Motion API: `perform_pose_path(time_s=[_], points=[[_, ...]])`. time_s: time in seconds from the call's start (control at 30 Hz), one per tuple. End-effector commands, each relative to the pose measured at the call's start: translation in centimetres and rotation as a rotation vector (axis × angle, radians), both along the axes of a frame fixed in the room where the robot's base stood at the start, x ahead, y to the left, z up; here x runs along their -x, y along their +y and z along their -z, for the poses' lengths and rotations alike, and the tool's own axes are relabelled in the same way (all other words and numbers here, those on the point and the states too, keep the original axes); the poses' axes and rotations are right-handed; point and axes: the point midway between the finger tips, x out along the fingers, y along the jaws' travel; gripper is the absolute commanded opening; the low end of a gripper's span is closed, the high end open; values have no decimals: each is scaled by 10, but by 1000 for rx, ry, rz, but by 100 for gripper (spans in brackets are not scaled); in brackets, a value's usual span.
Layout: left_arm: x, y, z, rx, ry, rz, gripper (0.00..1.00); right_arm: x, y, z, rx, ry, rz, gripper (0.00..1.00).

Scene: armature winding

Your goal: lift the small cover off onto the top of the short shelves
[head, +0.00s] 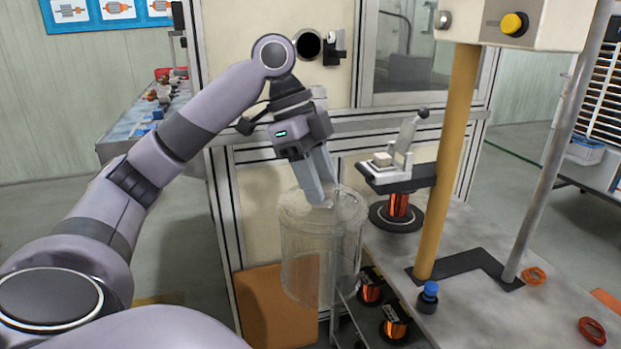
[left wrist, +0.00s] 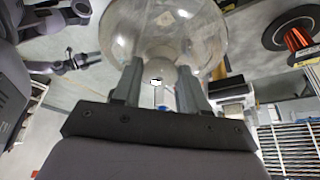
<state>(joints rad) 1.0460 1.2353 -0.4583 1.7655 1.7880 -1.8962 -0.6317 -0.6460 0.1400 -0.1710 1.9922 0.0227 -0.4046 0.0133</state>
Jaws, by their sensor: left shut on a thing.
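The small cover (head: 318,255) is a clear, see-through cylinder in the middle of the head view. My left gripper (head: 322,200) points down at its top and is shut on it, apparently at the knob. The cover looks upright and hangs beside the left edge of the bench. In the left wrist view the clear cover (left wrist: 165,30) fills the space beyond the left gripper's fingers (left wrist: 158,90). The short shelves (head: 345,325) seem to be the low rack behind and below the cover, partly hidden. My right gripper is not clearly shown.
Other spools (head: 371,290) sit low beside the rack. A framed cabinet wall stands behind.

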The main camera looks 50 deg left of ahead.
Motion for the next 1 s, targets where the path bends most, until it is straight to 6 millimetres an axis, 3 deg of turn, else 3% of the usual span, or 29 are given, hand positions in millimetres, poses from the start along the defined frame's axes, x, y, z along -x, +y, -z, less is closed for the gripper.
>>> perform_pose_path(time_s=[1.0], points=[[53, -133, 18, 0, -2, 6, 0, -6, 5, 31, -16, 3, -12, 63]])
